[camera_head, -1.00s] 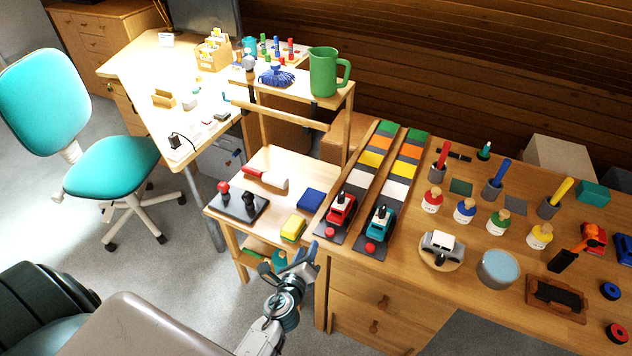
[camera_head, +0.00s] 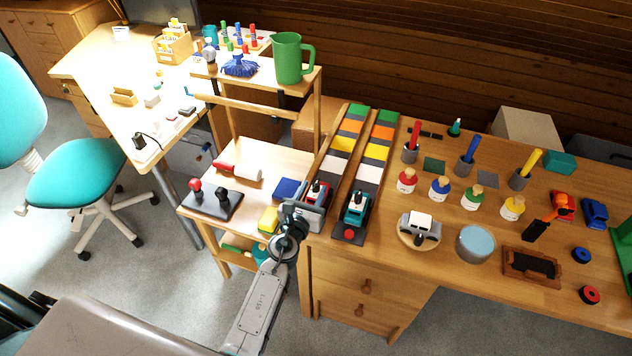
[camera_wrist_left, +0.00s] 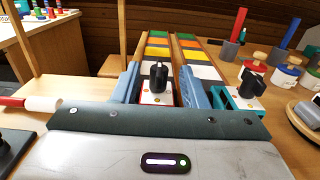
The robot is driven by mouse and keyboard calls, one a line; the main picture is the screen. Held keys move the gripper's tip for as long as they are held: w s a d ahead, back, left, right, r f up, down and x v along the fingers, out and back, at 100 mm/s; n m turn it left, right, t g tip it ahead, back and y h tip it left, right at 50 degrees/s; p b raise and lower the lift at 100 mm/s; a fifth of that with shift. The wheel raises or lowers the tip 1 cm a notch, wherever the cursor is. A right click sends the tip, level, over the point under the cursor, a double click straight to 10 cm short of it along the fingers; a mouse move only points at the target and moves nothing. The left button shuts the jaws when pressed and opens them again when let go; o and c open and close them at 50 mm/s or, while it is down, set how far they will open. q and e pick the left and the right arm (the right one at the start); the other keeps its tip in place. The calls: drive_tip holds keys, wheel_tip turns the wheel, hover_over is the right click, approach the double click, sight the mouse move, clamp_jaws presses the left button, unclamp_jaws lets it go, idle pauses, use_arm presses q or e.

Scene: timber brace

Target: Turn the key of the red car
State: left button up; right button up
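The red car (camera_head: 317,192) stands on the near end of the left track (camera_head: 339,160), mostly hidden by my left gripper in the head view. In the left wrist view, its black key (camera_wrist_left: 158,75) stands upright on the pale top of the red car (camera_wrist_left: 155,98). My left gripper (camera_head: 306,208) is just at the near side of the car. Its blue-grey fingers stand apart on either side of the key, with visible gaps, in the wrist view (camera_wrist_left: 161,84). My right gripper is not in view.
A teal car (camera_head: 355,208) with a black key stands close on the right, on the parallel track. A blue block (camera_head: 288,188), a yellow block (camera_head: 268,219) and a joystick panel (camera_head: 212,203) lie to the left. A wooden toy-car turntable (camera_head: 419,232) is further right.

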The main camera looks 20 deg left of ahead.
sight(316, 182)
use_arm(q)
drive_tip(key=shift+w, duration=1.75)
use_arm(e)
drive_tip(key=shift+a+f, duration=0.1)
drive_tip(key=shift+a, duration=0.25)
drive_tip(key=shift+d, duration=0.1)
use_arm(q)
clamp_jaws()
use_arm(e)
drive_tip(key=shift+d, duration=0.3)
use_arm(q)
drive_tip(key=shift+f+m+h+b, duration=0.1)
drive_tip(key=shift+m+h+b, duration=0.2)
drive_tip(key=shift+h, duration=0.2)
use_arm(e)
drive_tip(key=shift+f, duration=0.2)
